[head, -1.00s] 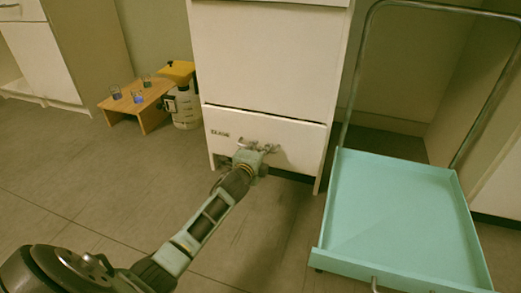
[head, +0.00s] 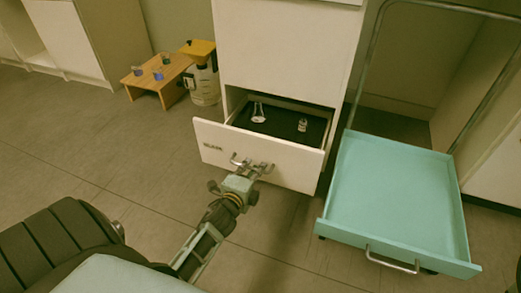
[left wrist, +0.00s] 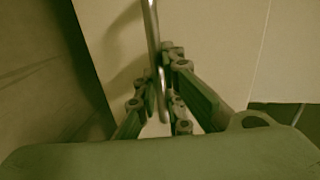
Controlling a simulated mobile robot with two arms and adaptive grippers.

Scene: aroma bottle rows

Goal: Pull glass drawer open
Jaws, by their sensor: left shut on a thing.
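The glass drawer (head: 290,165) is the bottom drawer of the white cabinet (head: 285,50). It stands partly open, with a dark lining inside. A glass flask (head: 258,114) and a small glass bottle (head: 302,125) stand in it. My left gripper (head: 246,174) is at the drawer front, shut on its metal handle (head: 262,166). The left wrist view shows the handle bar (left wrist: 154,50) between the fingers of my left gripper (left wrist: 160,105). My right gripper is not in view.
A teal cart (head: 395,195) with a raised rim stands right of the drawer. A small wooden stand (head: 150,80) with several beakers and a yellow-topped bottle (head: 205,85) are at the back left. Grey floor in front of the drawer is clear.

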